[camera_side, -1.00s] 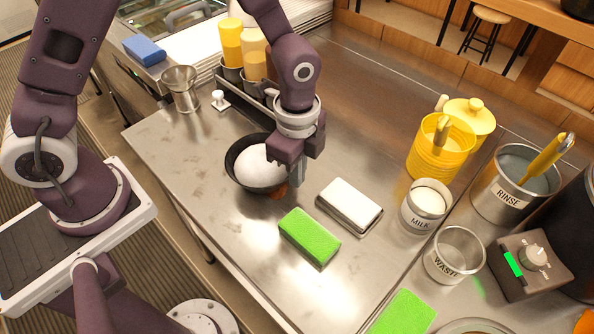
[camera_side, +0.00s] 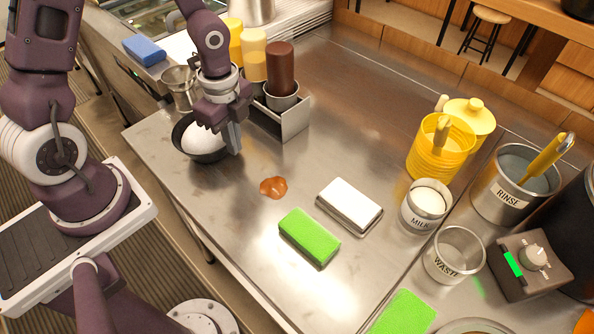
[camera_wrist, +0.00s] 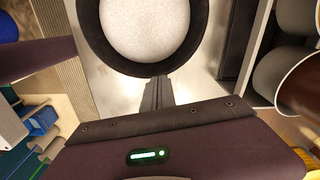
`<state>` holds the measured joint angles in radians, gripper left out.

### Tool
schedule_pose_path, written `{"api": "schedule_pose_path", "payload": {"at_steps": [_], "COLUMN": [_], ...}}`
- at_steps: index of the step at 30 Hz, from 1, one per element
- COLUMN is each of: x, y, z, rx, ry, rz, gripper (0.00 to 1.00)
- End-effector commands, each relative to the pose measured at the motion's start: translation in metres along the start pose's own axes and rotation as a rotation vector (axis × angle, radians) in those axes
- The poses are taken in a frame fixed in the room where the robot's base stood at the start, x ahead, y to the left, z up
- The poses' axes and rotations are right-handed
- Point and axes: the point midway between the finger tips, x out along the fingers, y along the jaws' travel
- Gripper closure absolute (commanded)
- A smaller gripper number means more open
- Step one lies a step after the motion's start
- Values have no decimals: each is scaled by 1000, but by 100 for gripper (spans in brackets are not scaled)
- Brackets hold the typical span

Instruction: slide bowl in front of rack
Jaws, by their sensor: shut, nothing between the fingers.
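The bowl's dark rim (camera_wrist: 150,68) also shows at the top of the wrist view. My gripper (camera_side: 234,148) is shut and empty, its fingers pointing down against or very near the bowl's right side; exact contact is hard to tell. In the wrist view my closed fingers (camera_wrist: 158,92) are at the bowl's near rim. The metal rack (camera_side: 294,122) holds squeeze bottles, including a brown one (camera_side: 280,68) and a pale orange one (camera_side: 252,57). My arm hides part of the rack.
A brown spill (camera_side: 273,187) lies on the counter right of the bowl. A green sponge (camera_side: 309,237) and a white-topped block (camera_side: 349,203) lie nearer. A metal cup (camera_side: 178,85) stands behind the bowl. The middle back counter is clear.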

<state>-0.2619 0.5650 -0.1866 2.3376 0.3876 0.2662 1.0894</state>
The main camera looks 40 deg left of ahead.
Motion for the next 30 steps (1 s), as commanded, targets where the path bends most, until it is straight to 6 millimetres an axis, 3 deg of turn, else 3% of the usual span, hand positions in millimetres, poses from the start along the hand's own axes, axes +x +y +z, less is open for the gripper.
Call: {"api": "schedule_pose_path", "payload": {"at_steps": [13,20,24,30], "x": [0,-1,-48,-89], "y": [0,0,-2,-1], "z": [-1,-42,-38,-38], "rx": [2,9,-4,-1], "ry": [0,0,2,0], "rz": [-1,-2,-10,-5], "gripper": [100,100,100,100]}}
